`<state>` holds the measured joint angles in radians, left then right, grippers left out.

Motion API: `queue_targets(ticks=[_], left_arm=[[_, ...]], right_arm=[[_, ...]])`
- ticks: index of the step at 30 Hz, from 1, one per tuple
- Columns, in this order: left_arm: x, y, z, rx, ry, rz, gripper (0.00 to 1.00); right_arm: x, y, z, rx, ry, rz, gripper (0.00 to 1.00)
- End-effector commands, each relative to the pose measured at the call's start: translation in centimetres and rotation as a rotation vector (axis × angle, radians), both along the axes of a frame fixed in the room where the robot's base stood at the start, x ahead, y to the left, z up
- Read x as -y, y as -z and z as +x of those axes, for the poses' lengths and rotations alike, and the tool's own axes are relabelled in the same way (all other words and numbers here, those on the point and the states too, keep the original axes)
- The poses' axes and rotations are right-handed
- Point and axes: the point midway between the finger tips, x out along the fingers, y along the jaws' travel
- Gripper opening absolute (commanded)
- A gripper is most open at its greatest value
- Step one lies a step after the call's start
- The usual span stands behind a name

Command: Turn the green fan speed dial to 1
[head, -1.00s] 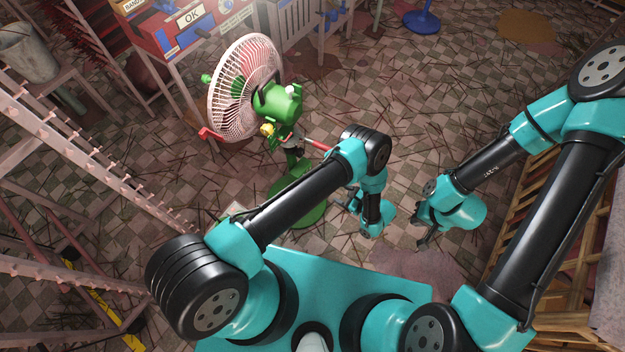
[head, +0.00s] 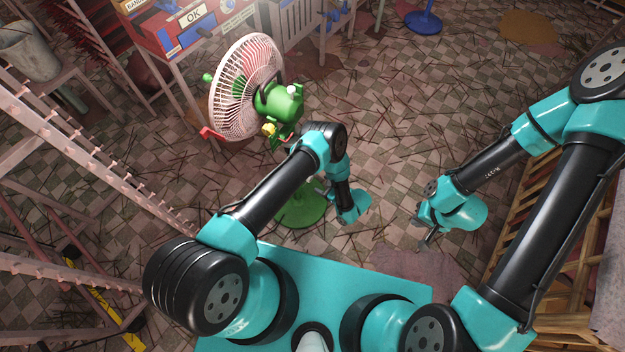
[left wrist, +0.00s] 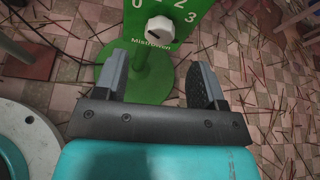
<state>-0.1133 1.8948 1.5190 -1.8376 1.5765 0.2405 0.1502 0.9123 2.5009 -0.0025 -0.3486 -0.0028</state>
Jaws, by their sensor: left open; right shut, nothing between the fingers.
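The green fan (head: 280,103) with its white cage (head: 247,85) stands at the upper left middle of the head view. Its round green base (head: 302,212) is partly behind my left arm. In the left wrist view, a green panel (left wrist: 188,15) carries the white speed dial (left wrist: 158,29), with 0, 2 and 3 readable around it; the top is cut off. I cannot tell the dial's exact setting. My left gripper (left wrist: 160,80) is open and empty, below the dial in that picture and apart from it. My right gripper (head: 424,230) is shut and empty, far right of the fan.
A red box with an OK label (head: 194,17) sits on a table behind the fan. A pale pegged rack (head: 100,150) runs along the left. A wooden rack (head: 560,225) stands at the right. The tiled floor between the fan and my right gripper is open, with scattered sticks.

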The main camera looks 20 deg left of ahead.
Motion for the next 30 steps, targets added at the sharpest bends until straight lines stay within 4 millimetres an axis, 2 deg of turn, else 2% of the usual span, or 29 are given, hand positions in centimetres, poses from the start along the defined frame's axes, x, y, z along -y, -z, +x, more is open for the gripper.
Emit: queue_targets(ticks=[9, 15, 26, 30], left_arm=[[-3.8, 1.7, 1.5, 0.001, -0.004, 0.0, 0.64], [-5.3, 2.4, 2.2, 0.0, -0.002, 0.001, 0.64], [-5.6, 2.5, 2.4, 0.001, 0.001, 0.001, 0.64], [-5.6, 2.5, 2.4, 0.001, 0.001, 0.001, 0.52]], right_arm=[[0.0, 0.0, 0.0, 0.0, 0.0, 0.0, 0.0], [0.0, 0.0, 0.0, 0.0, 0.0, 0.0, 0.0], [0.0, 0.0, 0.0, 0.0, 0.0, 0.0, 0.0], [0.0, 0.0, 0.0, 0.0, 0.0, 0.0, 0.0]])
